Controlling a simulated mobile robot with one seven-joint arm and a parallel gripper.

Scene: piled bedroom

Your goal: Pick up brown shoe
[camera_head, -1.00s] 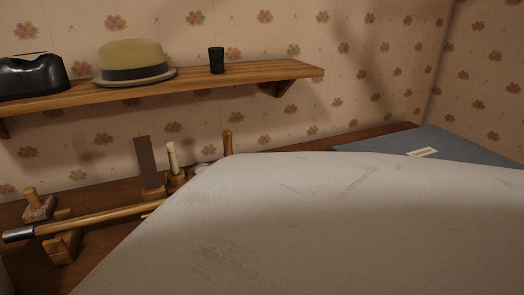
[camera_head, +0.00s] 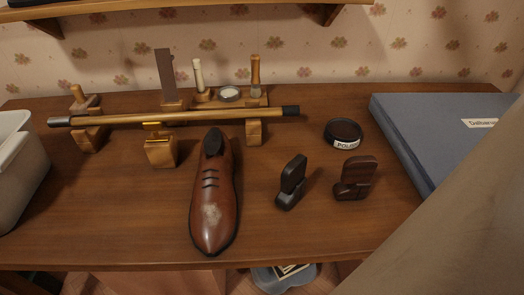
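The brown shoe (camera_head: 212,195) is a laced leather shoe with a pale scuffed patch on its toe. It lies sole down near the middle of the wooden table, its toe toward the front edge and its dark opening toward the back. It is fully in view, with nothing in front of it. My gripper is not in the picture. A large pale surface, which may be part of my arm, fills the lower right corner.
A wooden rod (camera_head: 200,115) rests across wooden blocks behind the shoe. Two dark brushes (camera_head: 291,182) and a polish tin (camera_head: 343,133) stand to its right. A blue-grey box (camera_head: 440,120) is at right, a white bin (camera_head: 22,165) at left. The table (camera_head: 110,215) is bare left of the shoe.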

